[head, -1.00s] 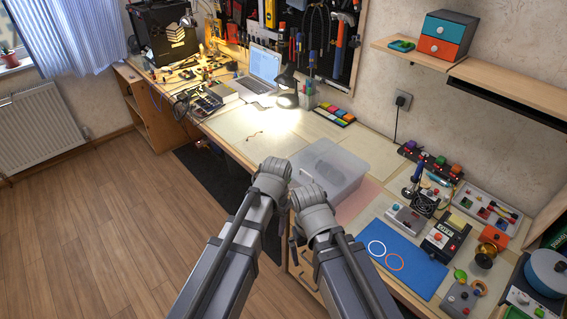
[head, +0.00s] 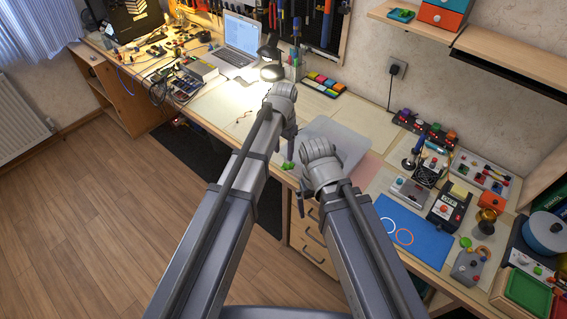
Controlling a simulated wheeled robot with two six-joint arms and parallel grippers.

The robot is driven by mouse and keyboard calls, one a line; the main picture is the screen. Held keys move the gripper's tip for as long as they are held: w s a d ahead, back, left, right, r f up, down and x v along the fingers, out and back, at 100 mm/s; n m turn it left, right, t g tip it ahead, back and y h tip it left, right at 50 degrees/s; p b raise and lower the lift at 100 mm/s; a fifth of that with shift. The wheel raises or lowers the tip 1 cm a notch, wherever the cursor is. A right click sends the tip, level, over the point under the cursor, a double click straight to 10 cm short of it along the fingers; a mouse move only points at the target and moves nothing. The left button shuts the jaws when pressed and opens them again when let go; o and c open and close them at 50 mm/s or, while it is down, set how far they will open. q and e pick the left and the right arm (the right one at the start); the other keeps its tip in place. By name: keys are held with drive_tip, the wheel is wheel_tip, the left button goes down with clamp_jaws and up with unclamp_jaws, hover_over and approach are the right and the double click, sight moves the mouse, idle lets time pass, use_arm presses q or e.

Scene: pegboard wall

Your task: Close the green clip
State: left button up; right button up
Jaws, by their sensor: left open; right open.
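A small green piece (head: 288,165), probably the green clip, shows at the front edge of the workbench, just below my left gripper. It is too small to tell whether it is open or shut, or whether the gripper touches it. My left gripper (head: 290,148) is open and points down over the bench's front edge. My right gripper (head: 302,196) is open, lower and a little to the right, near the drawer front. Both arms hide part of the bench edge.
A flat grey surface (head: 345,138) lies behind the grippers. A blue mat (head: 410,229) with two rings lies to the right, with several devices behind it. The lamp (head: 270,62) and laptop (head: 240,42) stand further back. Drawers (head: 312,235) are below the bench.

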sight(283, 168)
use_arm(q)
drive_tip(key=shift+f+b, duration=0.65)
drive_tip(key=shift+f, duration=0.2)
wheel_tip(283, 168, down, 6)
drive_tip(key=b, duration=0.6)
drive_tip(key=shift+r, duration=0.1)
clamp_jaws()
